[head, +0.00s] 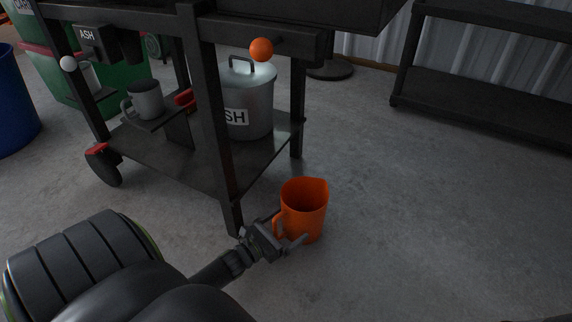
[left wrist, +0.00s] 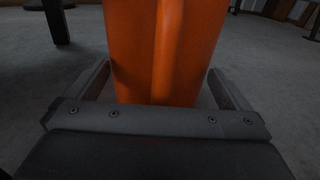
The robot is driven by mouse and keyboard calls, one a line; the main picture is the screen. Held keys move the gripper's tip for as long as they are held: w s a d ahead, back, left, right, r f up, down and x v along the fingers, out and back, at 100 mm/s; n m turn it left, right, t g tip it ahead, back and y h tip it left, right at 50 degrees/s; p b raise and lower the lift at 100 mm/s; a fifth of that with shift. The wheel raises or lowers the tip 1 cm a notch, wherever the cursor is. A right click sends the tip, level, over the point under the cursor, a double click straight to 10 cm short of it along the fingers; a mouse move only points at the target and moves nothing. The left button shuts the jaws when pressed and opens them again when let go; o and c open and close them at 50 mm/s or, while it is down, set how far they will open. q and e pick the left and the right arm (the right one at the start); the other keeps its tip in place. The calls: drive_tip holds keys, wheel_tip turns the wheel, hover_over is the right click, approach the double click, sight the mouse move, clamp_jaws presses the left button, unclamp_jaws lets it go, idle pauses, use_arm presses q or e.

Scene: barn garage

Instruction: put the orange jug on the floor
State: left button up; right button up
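The orange jug (head: 306,208) is upright in the head view and appears to stand on the concrete floor (head: 390,230), just right of the cart's front leg. Its handle side faces my left gripper. My left gripper (head: 292,238) is low beside the jug, with its fingers spread. In the left wrist view the jug (left wrist: 190,50) fills the middle, with its handle between the two wide-apart fingers of the gripper (left wrist: 165,85). Gaps show beside the handle, and neither finger appears closed on it. The jug's base is partly hidden by the gripper. My right gripper is not in view.
A black grill cart (head: 215,130) stands behind the jug, with a metal ash can (head: 247,100) and a grey mug (head: 146,99) on it. A black shelf (head: 490,90) stands at the back right. The floor to the right is clear.

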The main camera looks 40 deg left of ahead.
use_arm(q)
drive_tip(key=shift+r, duration=0.1)
drive_tip(key=shift+r+p, duration=0.3)
drive_tip(key=shift+p, duration=0.1)
drive_tip(key=s+p, duration=0.1)
drive_tip(key=s, duration=0.2)
drive_tip(key=s+a+p, duration=0.1)
drive_tip(key=s, duration=0.3)
drive_tip(key=s+p, duration=0.2)
drive_tip(key=s, duration=0.2)
drive_tip(key=shift+a+f, duration=0.15)
drive_tip(key=shift+a, duration=0.25)
drive_tip(key=shift+s, duration=0.45)
